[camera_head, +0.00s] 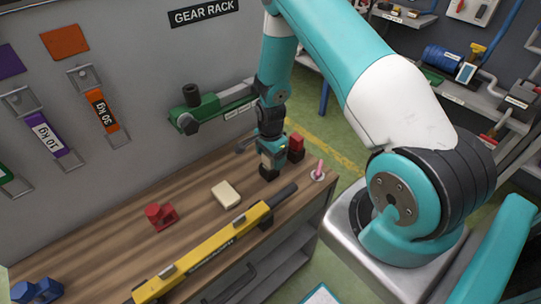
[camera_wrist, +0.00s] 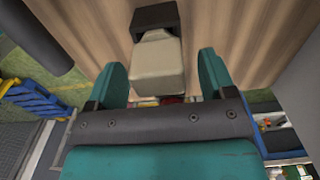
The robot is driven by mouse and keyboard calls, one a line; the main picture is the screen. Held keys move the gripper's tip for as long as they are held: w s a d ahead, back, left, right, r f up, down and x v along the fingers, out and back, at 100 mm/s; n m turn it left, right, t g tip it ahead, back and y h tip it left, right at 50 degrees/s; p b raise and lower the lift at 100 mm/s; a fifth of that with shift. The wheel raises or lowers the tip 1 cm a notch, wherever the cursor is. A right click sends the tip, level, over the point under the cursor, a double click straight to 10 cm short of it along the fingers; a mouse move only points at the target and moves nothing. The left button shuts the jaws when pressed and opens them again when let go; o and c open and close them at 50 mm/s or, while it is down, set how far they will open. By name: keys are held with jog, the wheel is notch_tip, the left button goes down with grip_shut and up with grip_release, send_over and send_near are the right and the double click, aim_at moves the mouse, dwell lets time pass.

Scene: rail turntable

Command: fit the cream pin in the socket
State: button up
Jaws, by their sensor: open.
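The cream pin (camera_wrist: 157,68) stands between the two fingers of my gripper (camera_wrist: 170,80) in the wrist view. Its far end meets a dark, square-edged socket (camera_wrist: 155,17); the pin appears to sit in it, but how deep I cannot tell. In the head view my gripper (camera_head: 270,155) points down over the bench, with the dark socket (camera_head: 269,173) just below it. A pale patch of the pin (camera_head: 266,160) shows there. My gripper is open, with a finger on each side of the pin and visible gaps.
On the wooden bench (camera_head: 110,245) lie a cream block (camera_head: 226,194), a red part (camera_head: 160,216) and a long yellow tool (camera_head: 210,250). A red block (camera_head: 296,147) and a pink peg on a white disc (camera_head: 319,170) stand close right of my gripper.

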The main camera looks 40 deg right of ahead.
jog(key=shift+f, duration=0.5)
jog(key=c, duration=1.2)
jog(key=shift+r, duration=0.1)
jog(key=shift+r+p, duration=0.5)
jog(key=shift+r, duration=0.15)
jog(key=shift+r+p, duration=2)
jog(key=shift+r, duration=1)
